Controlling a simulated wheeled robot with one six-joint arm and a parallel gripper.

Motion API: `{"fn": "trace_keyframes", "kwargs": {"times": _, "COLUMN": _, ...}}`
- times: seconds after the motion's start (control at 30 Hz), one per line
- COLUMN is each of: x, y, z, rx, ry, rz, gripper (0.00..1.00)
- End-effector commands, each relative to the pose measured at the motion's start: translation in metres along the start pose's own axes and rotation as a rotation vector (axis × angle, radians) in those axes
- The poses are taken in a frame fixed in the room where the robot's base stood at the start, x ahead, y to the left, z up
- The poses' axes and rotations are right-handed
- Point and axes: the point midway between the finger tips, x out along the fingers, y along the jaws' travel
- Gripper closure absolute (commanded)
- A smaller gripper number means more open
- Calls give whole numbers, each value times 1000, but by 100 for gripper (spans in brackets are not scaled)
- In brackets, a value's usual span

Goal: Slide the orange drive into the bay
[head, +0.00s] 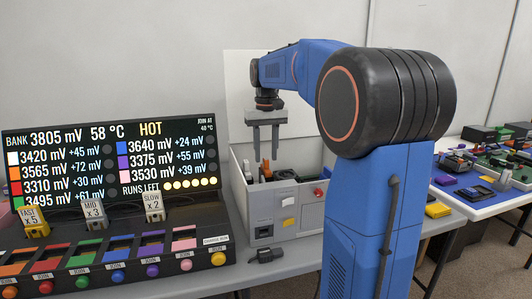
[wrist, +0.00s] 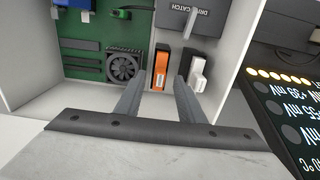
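The orange drive (wrist: 160,72) stands narrow side up inside an open white case, beside a dark slot or part and a white-grey block (wrist: 197,76). My gripper (wrist: 160,84) is open and empty. In the wrist view its two fingers frame the orange drive from above, apparently not touching it. In the head view my gripper (head: 266,148) hangs pointing down over the open case (head: 278,222). A grey part lettered "DRV CATCH" (wrist: 203,20) lies beyond the drive. I cannot tell which opening is the bay.
A green board with a fan (wrist: 122,67) fills the left of the case. The case walls stand close around. A dark console with a lit display (head: 110,155) and coloured buttons stands left. A small black part (head: 266,255) lies before the case.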

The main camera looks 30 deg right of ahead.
Motion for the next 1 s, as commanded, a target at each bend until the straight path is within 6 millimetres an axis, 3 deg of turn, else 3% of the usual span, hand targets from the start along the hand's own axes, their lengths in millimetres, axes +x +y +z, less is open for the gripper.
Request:
{"fn": "trace_keyframes", "kwargs": {"times": 0.17, "x": -4, "y": 0, "z": 0, "rx": 0, "ry": 0, "rz": 0, "gripper": 65}}
{"fn": "trace_keyframes", "kwargs": {"times": 0.7, "x": -45, "y": 0, "z": 0, "rx": 0, "ry": 1, "rz": 0, "gripper": 65}}
{"fn": "trace_keyframes", "kwargs": {"times": 1.0, "x": -50, "y": 0, "z": 0, "rx": 0, "ry": -1, "rz": 0, "gripper": 65}}
